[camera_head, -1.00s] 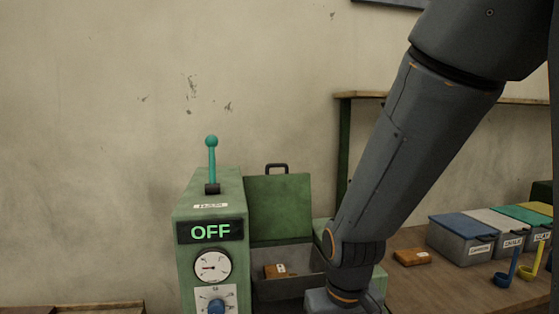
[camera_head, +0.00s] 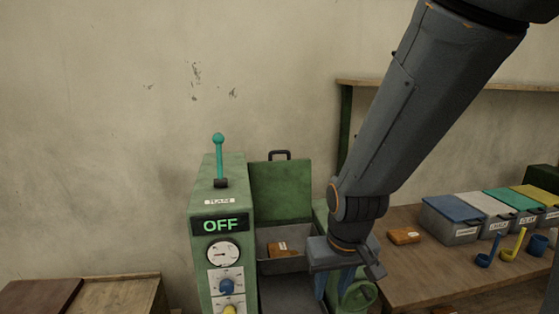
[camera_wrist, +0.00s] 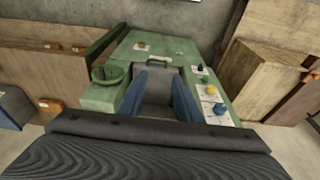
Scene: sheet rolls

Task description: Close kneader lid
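The green kneader (camera_head: 222,180) stands against the wall, with a lit OFF display. Its green lid (camera_head: 281,192) stands upright and open at the back, with a black handle (camera_head: 280,155) on its top edge. A small brown labelled block (camera_head: 283,247) sits in the grey recess in front of the lid. My gripper (camera_head: 335,284) hangs in front of the kneader's right part, apart from the lid. In the wrist view the two blue fingers of my gripper (camera_wrist: 160,82) are spread with nothing between them, over the green machine (camera_wrist: 150,45).
A teal lever (camera_head: 218,158) rises from the kneader's top. A green handwheel (camera_head: 358,292) sits close beside my gripper. The wooden table (camera_head: 420,270) at right carries another brown block (camera_head: 404,236), lidded bins (camera_head: 452,218) and scoops (camera_head: 487,250). The wall above the lid is clear.

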